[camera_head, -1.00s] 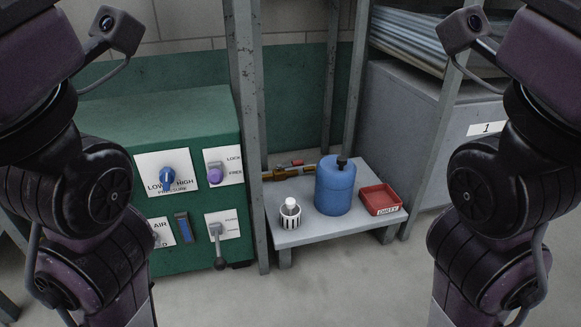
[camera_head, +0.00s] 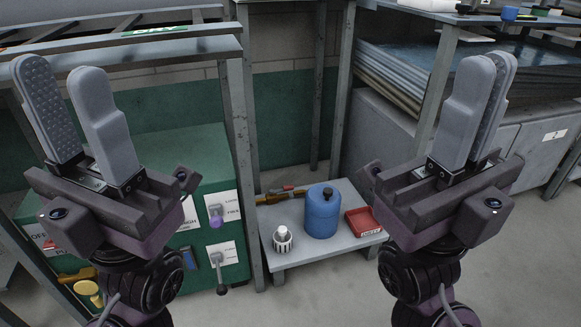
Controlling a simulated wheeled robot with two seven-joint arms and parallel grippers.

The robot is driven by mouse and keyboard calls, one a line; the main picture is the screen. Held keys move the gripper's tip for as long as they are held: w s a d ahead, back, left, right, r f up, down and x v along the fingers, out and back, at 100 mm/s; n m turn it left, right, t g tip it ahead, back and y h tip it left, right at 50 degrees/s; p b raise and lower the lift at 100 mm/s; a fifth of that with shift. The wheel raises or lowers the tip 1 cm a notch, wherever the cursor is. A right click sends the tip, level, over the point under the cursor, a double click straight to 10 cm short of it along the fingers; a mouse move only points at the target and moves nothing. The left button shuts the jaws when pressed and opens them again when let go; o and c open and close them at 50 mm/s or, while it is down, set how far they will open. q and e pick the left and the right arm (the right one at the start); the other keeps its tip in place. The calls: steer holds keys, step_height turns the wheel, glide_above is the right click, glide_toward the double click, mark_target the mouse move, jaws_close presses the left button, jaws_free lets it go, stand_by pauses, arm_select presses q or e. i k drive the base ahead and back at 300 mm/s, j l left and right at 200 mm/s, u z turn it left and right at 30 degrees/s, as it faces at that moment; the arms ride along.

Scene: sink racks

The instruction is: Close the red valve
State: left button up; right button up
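A brass pipe fitting with a small red handle (camera_head: 288,188), which looks like the red valve, lies at the back left of a low grey table (camera_head: 290,240). It is small in view, and I cannot tell its handle position clearly. My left gripper (camera_head: 60,72) is raised at the left, fingers up, open and empty, in front of the green cabinet. My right gripper (camera_head: 490,62) is raised at the right, fingers up and empty. Its fingers are seen obliquely with a gap between them. Both grippers are far from the valve.
A blue canister (camera_head: 322,212), a white ribbed cup (camera_head: 283,240) and a red tray (camera_head: 364,222) share the low table. A green control cabinet (camera_head: 195,150) stands left. Metal posts (camera_head: 240,130) rise around the table. Yellow fittings (camera_head: 88,288) show at lower left.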

mark_target(290, 187)
steer(key=i+l+u, duration=0.1)
steer(key=i+l, duration=0.8)
steer(key=l, duration=0.25)
steer(key=u, duration=1.45)
steer(key=i+l, duration=0.05)
